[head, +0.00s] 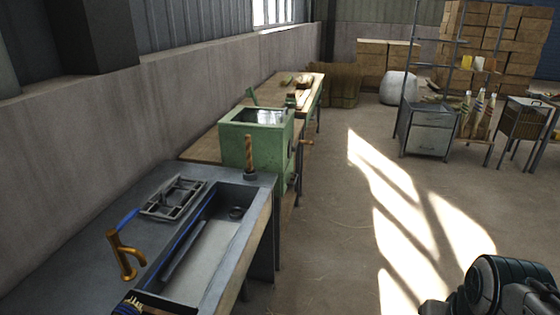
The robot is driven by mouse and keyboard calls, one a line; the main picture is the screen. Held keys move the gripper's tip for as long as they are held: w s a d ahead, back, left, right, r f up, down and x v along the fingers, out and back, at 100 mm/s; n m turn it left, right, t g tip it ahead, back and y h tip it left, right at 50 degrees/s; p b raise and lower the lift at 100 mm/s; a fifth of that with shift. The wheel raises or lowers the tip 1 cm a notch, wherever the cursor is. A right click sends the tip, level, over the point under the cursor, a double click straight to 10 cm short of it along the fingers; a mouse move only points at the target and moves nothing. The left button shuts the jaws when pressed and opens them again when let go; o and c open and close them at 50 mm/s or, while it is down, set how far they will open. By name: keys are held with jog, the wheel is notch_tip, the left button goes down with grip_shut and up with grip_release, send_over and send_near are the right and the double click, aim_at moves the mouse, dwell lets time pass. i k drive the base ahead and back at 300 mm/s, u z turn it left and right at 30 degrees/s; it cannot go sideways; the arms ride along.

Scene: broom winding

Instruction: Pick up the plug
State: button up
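A small dark round object (237,212) lies at the far end of the sink basin (209,262). It looks like the plug, but it is too small to tell it from a drain fitting. Part of my dark arm shows at the bottom right, to the right of the sink and apart from it. The fingers of my gripper do not show.
A brass tap (122,256) stands left of the basin, near a grey rack (173,198). A green machine (258,141) stands beyond the sink. A grey cabinet (427,131) stands at the right. The sunlit floor (350,230) is open.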

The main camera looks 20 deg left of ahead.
aim_at(250, 158)
jog(key=z, duration=0.15)
jog(key=i, duration=1.45)
jog(key=u, duration=0.25)
jog(key=i, duration=1.45)
jog(key=u, duration=1.8)
jog(key=i, duration=0.9)
jog(key=u, duration=0.75)
